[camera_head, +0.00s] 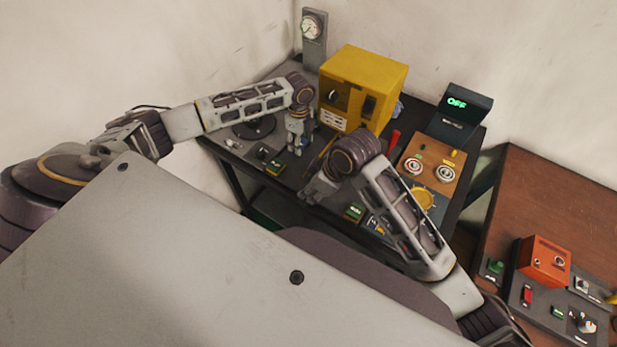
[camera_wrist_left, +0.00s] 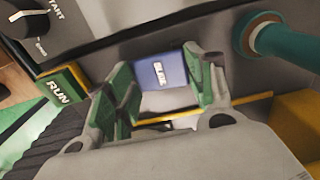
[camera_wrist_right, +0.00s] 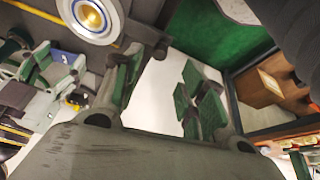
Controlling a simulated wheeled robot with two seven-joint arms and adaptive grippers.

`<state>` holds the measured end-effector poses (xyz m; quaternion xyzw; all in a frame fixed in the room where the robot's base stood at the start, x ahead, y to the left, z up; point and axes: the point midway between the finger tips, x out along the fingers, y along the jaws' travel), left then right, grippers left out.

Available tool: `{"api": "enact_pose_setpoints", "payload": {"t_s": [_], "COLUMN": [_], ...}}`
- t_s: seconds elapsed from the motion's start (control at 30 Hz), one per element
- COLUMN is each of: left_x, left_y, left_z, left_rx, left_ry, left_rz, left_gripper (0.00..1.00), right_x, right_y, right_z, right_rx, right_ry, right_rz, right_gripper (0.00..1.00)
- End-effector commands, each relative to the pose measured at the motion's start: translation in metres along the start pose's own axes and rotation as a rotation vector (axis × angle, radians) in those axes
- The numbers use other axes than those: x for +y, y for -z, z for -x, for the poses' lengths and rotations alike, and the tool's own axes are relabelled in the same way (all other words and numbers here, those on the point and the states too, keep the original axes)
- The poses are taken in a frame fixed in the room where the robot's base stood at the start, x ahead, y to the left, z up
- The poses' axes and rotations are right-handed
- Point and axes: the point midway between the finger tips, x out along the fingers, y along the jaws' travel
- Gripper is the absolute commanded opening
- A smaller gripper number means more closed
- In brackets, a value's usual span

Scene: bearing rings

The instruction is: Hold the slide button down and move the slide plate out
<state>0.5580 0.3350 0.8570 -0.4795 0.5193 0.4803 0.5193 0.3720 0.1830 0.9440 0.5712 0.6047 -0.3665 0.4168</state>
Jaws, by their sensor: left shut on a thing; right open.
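My left gripper (camera_head: 296,147) reaches down to the dark table beside the yellow machine. In the left wrist view its green-padded fingers (camera_wrist_left: 160,75) are closed around a blue block (camera_wrist_left: 162,73) with white lettering too blurred to read surely; it may belong to the slide plate. In the right wrist view, my left gripper and the blue block show at upper left. My right gripper (camera_head: 314,194) is open and empty near the table's front edge; its spread fingers (camera_wrist_right: 160,85) have only a pale floor behind them. I cannot tell which part is the slide button.
A yellow machine (camera_head: 363,82) stands behind the grippers. A round silver-and-gold part (camera_wrist_right: 88,15) lies left of my right fingers. A green RUN button (camera_wrist_left: 62,88) and a teal handle (camera_wrist_left: 285,40) flank my left gripper. A wooden panel (camera_head: 432,170) is to the right.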

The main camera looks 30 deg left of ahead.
Motion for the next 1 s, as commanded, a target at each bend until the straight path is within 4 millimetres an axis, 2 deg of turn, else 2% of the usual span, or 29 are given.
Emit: {"api": "enact_pose_setpoints", "payload": {"t_s": [0.1,0.3,0.5,0.77,0.8,0.93,1.0], "left_x": [0.003,0.003,0.003,0.003,0.003,0.002,0.001], "left_y": [0.000,0.000,0.000,0.000,0.000,0.000,0.000], "left_z": [-0.003,-0.003,-0.003,-0.002,-0.002,-0.002,-0.001], "left_rx": [-0.002,-0.002,-0.002,-0.002,-0.002,-0.001,-0.001], "left_ry": [-0.008,-0.008,-0.008,-0.008,-0.008,-0.005,-0.004], "left_rz": [-0.001,-0.001,-0.001,-0.001,-0.001,-0.001,0.000], "left_gripper": [0.31,0.31,0.31,0.31,0.59,0.75,0.79], "right_x": [0.001,0.000,0.000,0.000,0.000,0.000,0.000], "right_y": [0.000,0.000,0.000,0.000,0.000,0.000,0.000], "right_z": [0.018,0.038,0.046,0.046,0.046,0.046,0.046], "right_rx": [0.000,0.000,0.000,0.000,0.000,0.000,0.000], "right_ry": [-0.002,0.000,0.000,0.000,0.001,0.001,0.001], "right_rz": [0.001,0.000,0.000,0.000,0.000,0.000,0.000], "right_gripper": [0.42,0.42,0.42,0.42,0.42,0.42,0.42]}}
